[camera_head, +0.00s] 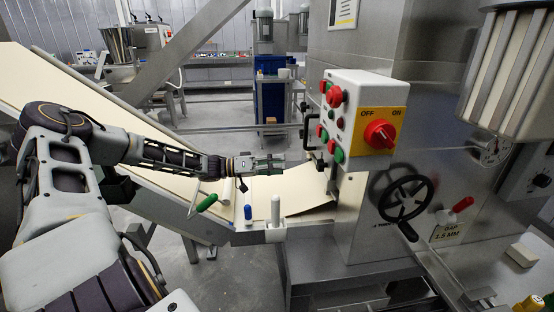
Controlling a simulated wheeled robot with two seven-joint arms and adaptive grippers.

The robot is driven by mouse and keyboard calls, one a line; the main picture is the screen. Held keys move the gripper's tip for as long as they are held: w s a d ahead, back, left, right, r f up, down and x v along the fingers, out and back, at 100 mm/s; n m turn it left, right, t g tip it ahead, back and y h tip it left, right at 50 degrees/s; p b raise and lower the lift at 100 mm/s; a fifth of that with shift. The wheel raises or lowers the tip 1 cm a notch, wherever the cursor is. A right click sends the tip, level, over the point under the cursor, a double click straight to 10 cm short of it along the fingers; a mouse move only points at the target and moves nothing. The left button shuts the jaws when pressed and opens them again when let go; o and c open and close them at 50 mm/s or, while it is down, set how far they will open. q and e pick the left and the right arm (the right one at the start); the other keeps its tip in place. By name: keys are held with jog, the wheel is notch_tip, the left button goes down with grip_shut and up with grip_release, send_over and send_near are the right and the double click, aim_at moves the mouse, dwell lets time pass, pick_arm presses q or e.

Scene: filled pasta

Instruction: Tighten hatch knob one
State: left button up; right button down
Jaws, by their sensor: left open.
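My left gripper (284,162) reaches in from the left above the cream dough sheet. Its fingers are open and point right, towards the edge of the steel machine housing (345,215). No object shows between the fingers. A dark handle-like fitting (306,127) stands at the housing's left edge, a little above and to the right of the fingertips, with a visible gap. I cannot tell which of the small dark fittings there is hatch knob one. My right gripper is not in view.
A control box (372,88) with red and green buttons and a red rotary switch juts from the housing. A black handwheel (405,198) is below it. A green-handled lever (207,203) and a blue knob (248,212) stand along the conveyor's front edge.

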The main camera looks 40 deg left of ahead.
pick_arm(q)
jog(key=shift+r+p, duration=0.5)
jog(key=shift+r, duration=0.15)
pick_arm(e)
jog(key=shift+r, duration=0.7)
